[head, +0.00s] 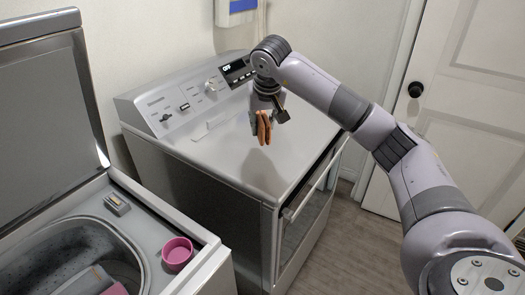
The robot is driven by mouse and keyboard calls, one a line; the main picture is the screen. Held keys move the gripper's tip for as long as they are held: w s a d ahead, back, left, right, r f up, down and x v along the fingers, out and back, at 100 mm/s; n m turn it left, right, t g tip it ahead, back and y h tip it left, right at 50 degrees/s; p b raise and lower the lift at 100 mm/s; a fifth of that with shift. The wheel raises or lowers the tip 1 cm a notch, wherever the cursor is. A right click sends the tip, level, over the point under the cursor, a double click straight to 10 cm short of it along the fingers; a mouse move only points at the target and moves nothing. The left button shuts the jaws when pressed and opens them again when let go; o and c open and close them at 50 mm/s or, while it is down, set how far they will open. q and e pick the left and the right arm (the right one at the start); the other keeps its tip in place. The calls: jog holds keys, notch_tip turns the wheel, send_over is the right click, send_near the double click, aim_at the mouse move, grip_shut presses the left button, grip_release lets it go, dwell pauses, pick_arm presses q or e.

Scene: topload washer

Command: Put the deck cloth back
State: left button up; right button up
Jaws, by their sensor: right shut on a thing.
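My right gripper (266,112) is shut on a small orange-brown folded piece, which looks like the deck cloth (264,130). The cloth hangs down from the fingers above the top of the dryer (225,165); a soft shadow lies on the panel below. The fingertips are small here and partly hidden by the cloth. At lower left stands the top-load washer with its lid (45,110) up and its deck (145,225) in view. My left gripper is not in view.
On the washer deck are a pink cup (177,253) and a small grey dispenser piece (117,204). The open tub (75,245) holds grey and pink laundry. The dryer's control panel (190,95) rises at its back. Bare deck lies between cup and dispenser piece.

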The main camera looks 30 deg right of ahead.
aim_at(266, 126)
notch_tip(266, 126, down, 6)
jog(key=shift+r, duration=0.25)
notch_tip(266, 126, down, 4)
jog(key=shift+r+p, duration=0.2)
jog(key=shift+p, duration=0.25)
jog(key=shift+f, duration=0.25)
jog(key=o, duration=1)
jog(key=shift+o, duration=0.2)
jog(key=shift+r, duration=0.1)
jog(key=shift+a+r, duration=0.1)
jog(key=shift+r, duration=0.2)
jog(key=b+v, duration=0.1)
jog(key=v, duration=1)
jog(key=shift+s+r, duration=0.2)
jog(key=shift+r, duration=0.05)
